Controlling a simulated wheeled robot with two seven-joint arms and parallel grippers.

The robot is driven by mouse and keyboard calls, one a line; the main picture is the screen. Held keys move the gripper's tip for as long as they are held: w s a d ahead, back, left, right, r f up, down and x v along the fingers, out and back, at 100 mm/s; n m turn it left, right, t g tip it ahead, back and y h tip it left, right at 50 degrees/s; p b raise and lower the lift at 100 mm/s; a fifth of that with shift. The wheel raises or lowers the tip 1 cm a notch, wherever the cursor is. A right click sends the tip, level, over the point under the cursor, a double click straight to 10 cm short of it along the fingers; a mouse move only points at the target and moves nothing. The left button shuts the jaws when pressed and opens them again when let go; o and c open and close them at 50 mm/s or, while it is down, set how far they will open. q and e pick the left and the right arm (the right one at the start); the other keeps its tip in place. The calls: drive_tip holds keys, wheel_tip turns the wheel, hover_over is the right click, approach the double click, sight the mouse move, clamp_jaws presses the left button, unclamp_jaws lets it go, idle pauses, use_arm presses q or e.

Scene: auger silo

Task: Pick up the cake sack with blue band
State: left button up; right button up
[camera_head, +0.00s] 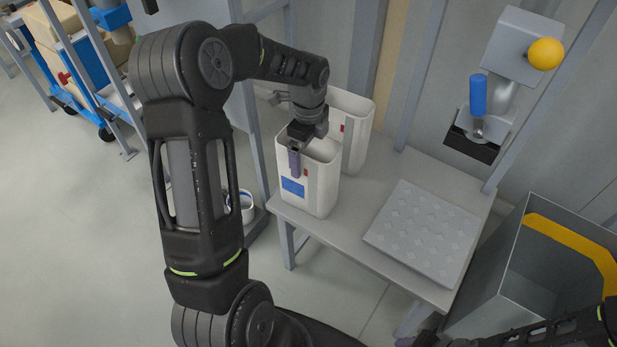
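A white, open-topped sack (322,188) with a blue patch low on its front stands upright at the left end of the grey table. A second white sack (360,122) stands behind it, partly hidden, with a small red mark. My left gripper (296,160) is at the front sack's near rim, pointing down. One purplish finger lies in front of the sack's wall above the blue patch; the other finger is hidden, so its grip is unclear. My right gripper (408,341) shows only partly at the bottom edge, before the table.
A grey pad with raised studs (424,231) lies on the table (330,232), right of the sacks. An open metal bin (545,262) with a yellow band stands at right. A blue-handled chute (478,100) hangs above. A white bucket (247,207) is below left.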

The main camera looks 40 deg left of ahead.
use_arm(q)
drive_tip(key=shift+f, duration=0.4)
drive_tip(key=c, duration=1.9)
drive_tip(key=shift+r, duration=0.1)
wheel_tip(320, 180, up, 10)
drive_tip(key=shift+f+p, duration=0.1)
drive_tip(key=shift+p, duration=0.3)
idle(0.4)
